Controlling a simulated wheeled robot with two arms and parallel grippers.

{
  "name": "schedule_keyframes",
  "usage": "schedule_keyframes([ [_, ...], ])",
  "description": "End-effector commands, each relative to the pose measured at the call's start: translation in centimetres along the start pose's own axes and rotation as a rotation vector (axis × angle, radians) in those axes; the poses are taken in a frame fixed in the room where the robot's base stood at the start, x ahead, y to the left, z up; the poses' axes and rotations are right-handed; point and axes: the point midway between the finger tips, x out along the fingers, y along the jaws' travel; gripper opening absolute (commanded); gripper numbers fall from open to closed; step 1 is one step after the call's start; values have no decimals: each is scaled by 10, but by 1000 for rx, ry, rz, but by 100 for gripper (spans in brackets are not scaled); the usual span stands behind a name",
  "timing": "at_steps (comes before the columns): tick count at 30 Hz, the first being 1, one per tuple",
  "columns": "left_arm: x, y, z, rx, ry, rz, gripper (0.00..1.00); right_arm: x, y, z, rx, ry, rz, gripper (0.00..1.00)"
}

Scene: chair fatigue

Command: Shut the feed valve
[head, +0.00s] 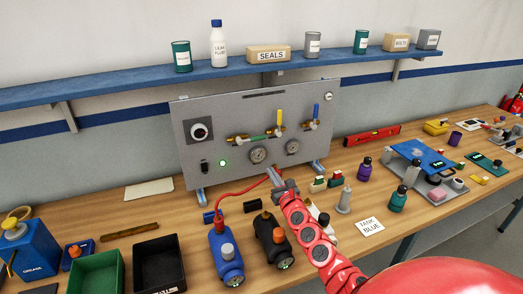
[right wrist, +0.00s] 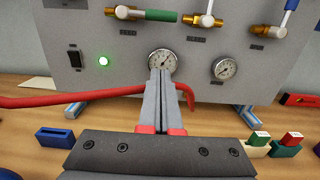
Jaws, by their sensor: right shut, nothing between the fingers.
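A grey upright panel (head: 228,168) on the bench carries three lever valves. The left valve has a green lever (head: 255,137) lying level; this lever also shows in the right wrist view (right wrist: 155,16). The middle valve's lever (head: 279,117) stands up, with a yellow end. The right valve's lever (head: 316,111) also stands up. My left gripper is not in view.
A red hose (head: 243,191) runs from a blue bottle (head: 225,262) toward the panel and passes behind my fingers in the right wrist view. A green light (head: 223,163) glows. Green and black bins stand at left; bottles and a blue-topped stand at right.

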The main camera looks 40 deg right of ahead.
Motion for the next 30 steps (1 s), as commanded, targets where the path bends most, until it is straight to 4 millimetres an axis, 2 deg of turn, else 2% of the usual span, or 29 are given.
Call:
schedule_keyframes([
  [21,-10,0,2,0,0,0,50,89,1,1,5,-3,0,0],
  [22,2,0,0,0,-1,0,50,90,2,13,2,-2,1,0],
  [24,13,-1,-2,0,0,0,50,92,2,26,0,-1,1,0],
  [30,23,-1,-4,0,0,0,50,96,1,38,0,0,1,0],
])
